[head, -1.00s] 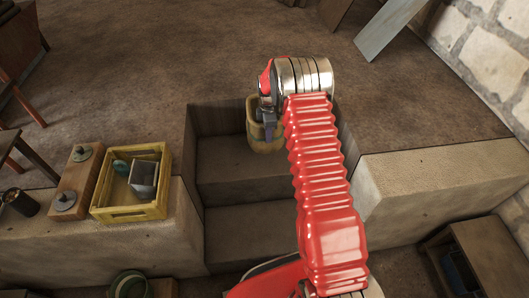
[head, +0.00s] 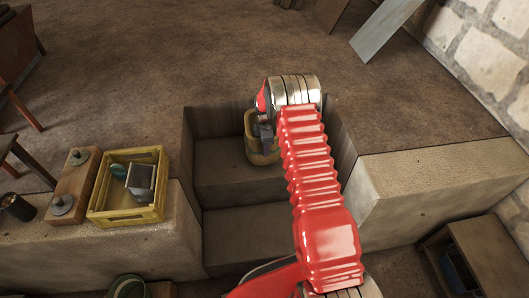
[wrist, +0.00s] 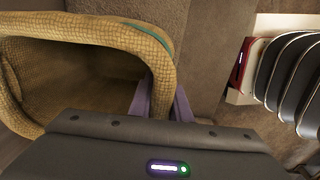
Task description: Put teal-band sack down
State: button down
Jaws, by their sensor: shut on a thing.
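The sack (head: 259,154) is tan, woven and open at the top. In the head view it is in the stepped recess, over the upper step (head: 225,172). I cannot tell whether its bottom touches the step. In the wrist view its wide mouth (wrist: 60,25) fills the left side, with a teal band (wrist: 152,36) along the rim. My gripper (wrist: 160,100) is shut on the sack's rim, with one purple finger on each side of the wall. In the head view my gripper (head: 266,139) is at the sack's right side, partly hidden by my red arm.
A yellow crate (head: 127,216) holding a grey box and a green item stands on the left ledge. Beside it is a wooden block (head: 76,190) with round knobs. The recess walls stand close around the sack. A lower step (head: 248,222) is bare. The right ledge (head: 430,165) is clear.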

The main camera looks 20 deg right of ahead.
jog(key=shift+f, duration=1.4)
jog(key=c, duration=1.6)
grip_release()
jog(key=shift+c, duration=0.2)
notch_tip(320, 180, up, 11)
jog(key=shift+s, duration=0.1)
jog(key=shift+s+r, duration=0.1)
jog(key=shift+r, duration=0.55)
